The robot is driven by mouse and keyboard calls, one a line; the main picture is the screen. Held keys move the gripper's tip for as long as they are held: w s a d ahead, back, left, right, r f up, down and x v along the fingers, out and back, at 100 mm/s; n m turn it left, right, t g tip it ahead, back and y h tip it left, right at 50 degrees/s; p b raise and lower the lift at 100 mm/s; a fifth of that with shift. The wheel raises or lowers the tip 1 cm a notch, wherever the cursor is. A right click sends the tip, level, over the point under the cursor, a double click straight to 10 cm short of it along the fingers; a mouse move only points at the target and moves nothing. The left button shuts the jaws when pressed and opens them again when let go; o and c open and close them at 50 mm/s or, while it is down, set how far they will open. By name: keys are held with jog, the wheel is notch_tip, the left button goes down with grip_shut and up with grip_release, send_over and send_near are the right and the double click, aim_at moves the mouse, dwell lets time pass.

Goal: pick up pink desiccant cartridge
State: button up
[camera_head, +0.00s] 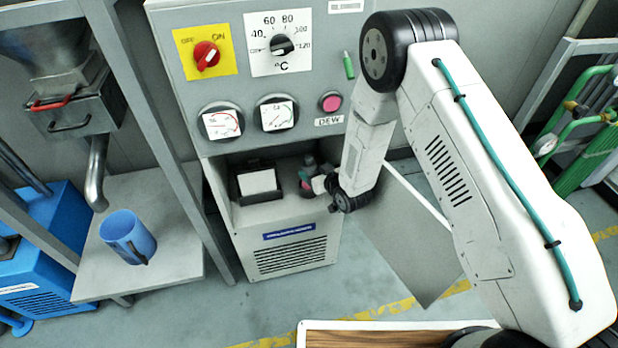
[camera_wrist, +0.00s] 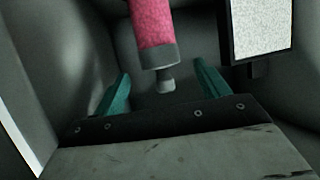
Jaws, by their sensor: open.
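The pink desiccant cartridge (camera_wrist: 152,22) shows at the top middle of the wrist view, a pink cylinder with a grey end cap and a small grey knob facing my gripper. My gripper (camera_wrist: 162,68) is open, with one teal finger on each side of the cartridge's capped end; I see gaps on both sides. In the head view, a small bit of the pink cartridge (camera_head: 304,184) shows inside the cabinet's open bay, mostly hidden by my gripper (camera_head: 318,184). The cartridge's far end is out of the wrist view.
A black box with a white block (camera_head: 257,182) stands left of the cartridge in the bay; it shows at the upper right in the wrist view (camera_wrist: 259,28). The grey cabinet (camera_head: 215,165) walls surround the bay. Its open door (camera_head: 410,235) hangs at right. A blue mug (camera_head: 127,236) stands at left.

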aim_at(311, 166)
jog(key=x, duration=0.5)
jog(key=c, duration=1.5)
jog(key=shift+c, duration=0.6)
jog(key=shift+a+r, duration=0.1)
jog(key=shift+r, duration=0.05)
